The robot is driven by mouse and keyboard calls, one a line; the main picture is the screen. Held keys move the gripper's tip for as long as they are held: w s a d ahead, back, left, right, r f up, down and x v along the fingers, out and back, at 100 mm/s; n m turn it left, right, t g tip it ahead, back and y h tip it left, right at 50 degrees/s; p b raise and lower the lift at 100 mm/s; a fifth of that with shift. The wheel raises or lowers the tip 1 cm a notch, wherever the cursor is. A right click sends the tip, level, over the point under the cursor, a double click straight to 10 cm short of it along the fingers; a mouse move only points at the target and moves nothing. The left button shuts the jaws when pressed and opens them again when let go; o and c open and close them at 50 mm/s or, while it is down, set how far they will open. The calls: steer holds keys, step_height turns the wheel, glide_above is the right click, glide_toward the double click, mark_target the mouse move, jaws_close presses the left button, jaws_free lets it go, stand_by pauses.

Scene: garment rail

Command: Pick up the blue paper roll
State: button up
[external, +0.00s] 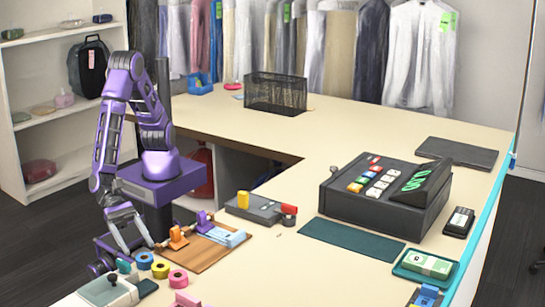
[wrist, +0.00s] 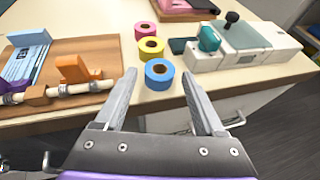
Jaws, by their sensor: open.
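The blue paper roll (external: 144,260) stands on the counter's near edge, in a row with a yellow roll (external: 161,269) and a pink roll (external: 178,279). In the wrist view the blue roll (wrist: 159,73) is the closest of the row, with the yellow roll (wrist: 151,48) and pink roll (wrist: 145,29) behind it. My gripper (wrist: 158,76) is open and empty. In that picture the blue roll appears between its two fingertips. I cannot tell whether the fingers are level with it. In the external view my gripper (external: 135,232) is close to the blue roll.
A wooden board (external: 202,252) with an orange dispenser (external: 178,238) and blue slips (external: 228,237) lies beside the rolls. On their other side, a pale device (external: 108,291) with a dark knob stands close. A cash register (external: 385,195) is farther right.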

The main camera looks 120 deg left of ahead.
mark_target(144, 256)
steer(key=x, duration=0.5)
steer(key=shift+f, duration=0.25)
